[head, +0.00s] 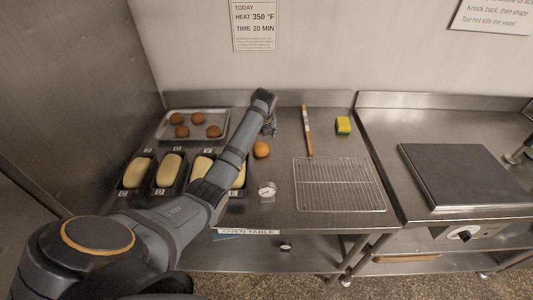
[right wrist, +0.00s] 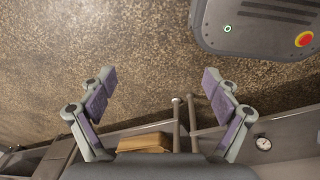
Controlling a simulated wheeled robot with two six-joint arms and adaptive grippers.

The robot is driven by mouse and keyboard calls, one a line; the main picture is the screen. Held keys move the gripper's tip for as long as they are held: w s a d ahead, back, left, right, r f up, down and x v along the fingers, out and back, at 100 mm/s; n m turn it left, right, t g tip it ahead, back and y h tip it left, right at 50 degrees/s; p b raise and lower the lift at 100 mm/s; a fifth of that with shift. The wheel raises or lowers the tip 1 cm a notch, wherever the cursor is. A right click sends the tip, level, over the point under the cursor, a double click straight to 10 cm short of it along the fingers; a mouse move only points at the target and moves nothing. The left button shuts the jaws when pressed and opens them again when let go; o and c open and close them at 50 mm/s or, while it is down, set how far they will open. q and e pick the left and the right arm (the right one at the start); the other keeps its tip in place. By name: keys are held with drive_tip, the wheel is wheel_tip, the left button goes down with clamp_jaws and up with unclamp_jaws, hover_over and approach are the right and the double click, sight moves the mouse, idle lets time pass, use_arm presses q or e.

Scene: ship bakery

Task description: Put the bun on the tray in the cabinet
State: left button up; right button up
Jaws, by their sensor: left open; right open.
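A round brown bun (head: 261,149) sits by itself on the steel table, right of the loaf tins. A metal tray (head: 221,114) at the back left of the table bears several brown buns. My left gripper (head: 271,127) is behind the lone bun, pointing down, with its arm reaching across the table from the lower left. It is open and apart from the bun, as far as I can tell; the arm partly hides it. My right gripper (right wrist: 160,78) is open and empty above the speckled floor in the right wrist view. I cannot make out a cabinet for certain.
Several loaf tins with pale dough (head: 169,171) stand left, partly behind my arm. A dial gauge (head: 267,190), wire rack (head: 338,185), wooden stick (head: 307,132) and yellow sponge (head: 343,125) lie on the table. A dark-topped appliance (head: 465,175) stands right. A steel wall (head: 75,80) bounds the left.

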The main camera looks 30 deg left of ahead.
sight(261, 147)
use_arm(q)
drive_tip(key=x, duration=0.2)
drive_tip(key=p+x, duration=0.1)
drive_tip(key=x, duration=0.1)
drive_tip(key=shift+s+a, duration=0.15)
drive_tip(key=shift+s, duration=0.1)
drive_tip(key=shift+w+f, duration=0.1)
drive_tip(key=shift+f, duration=0.45)
drive_tip(key=x, duration=0.3)
drive_tip(key=shift+f, duration=0.4)
drive_tip(key=shift+w+f, duration=0.25)
drive_tip(key=shift+f, duration=0.1)
use_arm(e)
drive_tip(key=shift+s+d+r, duration=0.15)
drive_tip(key=shift+s+r, duration=0.2)
drive_tip(key=shift+s, duration=0.4)
use_arm(q)
drive_tip(key=shift+s+r, duration=0.1)
